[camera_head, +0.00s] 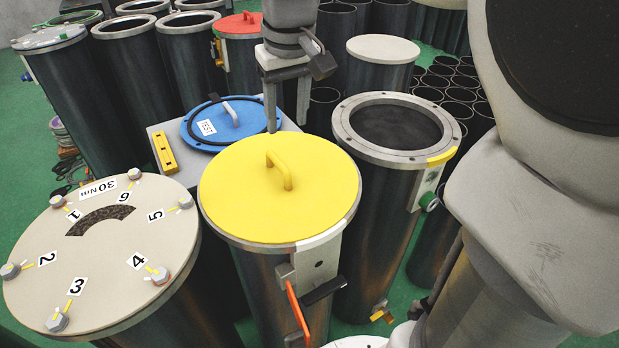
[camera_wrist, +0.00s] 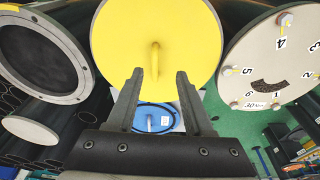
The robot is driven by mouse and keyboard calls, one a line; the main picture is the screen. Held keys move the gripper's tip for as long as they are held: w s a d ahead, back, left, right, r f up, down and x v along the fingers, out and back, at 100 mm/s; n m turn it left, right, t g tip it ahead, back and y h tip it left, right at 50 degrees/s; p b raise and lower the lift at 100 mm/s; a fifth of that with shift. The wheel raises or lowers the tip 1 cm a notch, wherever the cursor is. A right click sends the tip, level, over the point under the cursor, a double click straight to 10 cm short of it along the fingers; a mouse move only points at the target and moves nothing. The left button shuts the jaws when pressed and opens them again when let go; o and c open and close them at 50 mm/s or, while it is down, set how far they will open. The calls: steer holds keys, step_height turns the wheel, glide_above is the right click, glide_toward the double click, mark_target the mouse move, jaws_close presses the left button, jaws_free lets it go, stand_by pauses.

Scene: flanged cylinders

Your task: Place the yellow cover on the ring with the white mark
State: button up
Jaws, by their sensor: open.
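The yellow cover (camera_head: 255,205) lies flat on top of the middle front cylinder, with its arched yellow handle (camera_head: 280,170) upright. The ring under it (camera_head: 318,241) shows a pale, whitish patch at its front right edge; most of this ring is hidden by the cover. My gripper (camera_head: 287,120) is open and empty, pointing down above the far side of the cover, apart from the handle. In the wrist view, the open fingers (camera_wrist: 160,75) show just below the handle (camera_wrist: 155,58) on the yellow cover (camera_wrist: 185,30).
To the right, an open ring (camera_head: 350,148) has a yellow mark (camera_head: 442,157). A beige numbered bolted lid (camera_head: 110,235) stands at the left. A blue lid (camera_head: 190,130) lies on a grey box behind, near a yellow level (camera_head: 164,153). Several more cylinders stand at the back.

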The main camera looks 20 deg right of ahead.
steer(key=s+f+t, duration=0.1)
steer(key=s+f, duration=0.1)
steer(key=s, duration=0.6)
steer(key=s+f+m+t, duration=0.1)
steer(key=s+f+t, duration=0.1)
steer(key=s, duration=0.6)
steer(key=shift+s+f+t, duration=0.15)
steer(key=shift+f+t, duration=0.1)
steer(key=shift+t, duration=0.05)
steer(key=shift+f, duration=0.1)
